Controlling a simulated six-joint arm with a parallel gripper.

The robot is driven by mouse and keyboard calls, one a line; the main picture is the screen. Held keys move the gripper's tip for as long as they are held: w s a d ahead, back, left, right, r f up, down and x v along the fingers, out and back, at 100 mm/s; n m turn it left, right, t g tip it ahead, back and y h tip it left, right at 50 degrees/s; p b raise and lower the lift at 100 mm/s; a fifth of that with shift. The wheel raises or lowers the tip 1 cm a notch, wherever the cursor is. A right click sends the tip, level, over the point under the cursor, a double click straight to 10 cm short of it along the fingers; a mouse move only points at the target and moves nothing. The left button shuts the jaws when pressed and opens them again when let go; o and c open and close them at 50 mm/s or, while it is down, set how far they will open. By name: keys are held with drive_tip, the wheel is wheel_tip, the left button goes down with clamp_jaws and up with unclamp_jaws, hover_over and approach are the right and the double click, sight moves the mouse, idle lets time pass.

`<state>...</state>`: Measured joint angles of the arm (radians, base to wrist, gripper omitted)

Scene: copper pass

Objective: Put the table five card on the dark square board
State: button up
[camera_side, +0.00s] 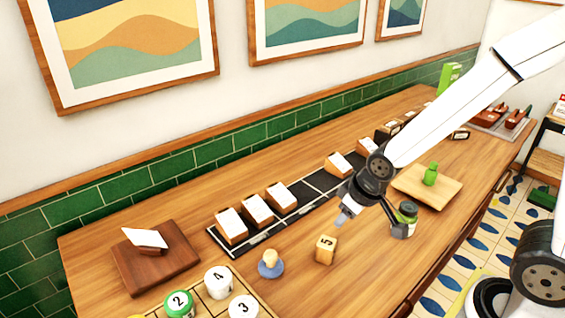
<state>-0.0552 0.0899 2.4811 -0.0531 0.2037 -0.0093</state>
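A small wooden block marked 5 (325,249), which I take to be the table five card, stands on the wooden counter near its front. The dark square board (128,284) lies at the left of the counter. A tilted white card on a dark wooden base (146,238) sits on that board. My gripper (371,224) is above the counter, up and to the right of the block marked 5. Its two fingers look spread apart with nothing between them, so it appears open and empty.
A black rack (283,215) with several white-topped wooden blocks runs along the back. A blue-based knob (270,264) and numbered round pieces (219,281) stand at front left.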

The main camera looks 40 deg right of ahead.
drive_tip(key=shift+m+g, duration=0.7)
drive_tip(key=shift+g, duration=0.1)
drive_tip(key=s, duration=0.1)
drive_tip(key=s+d, duration=0.1)
drive_tip(key=s, duration=0.3)
drive_tip(key=shift+d, duration=0.3)
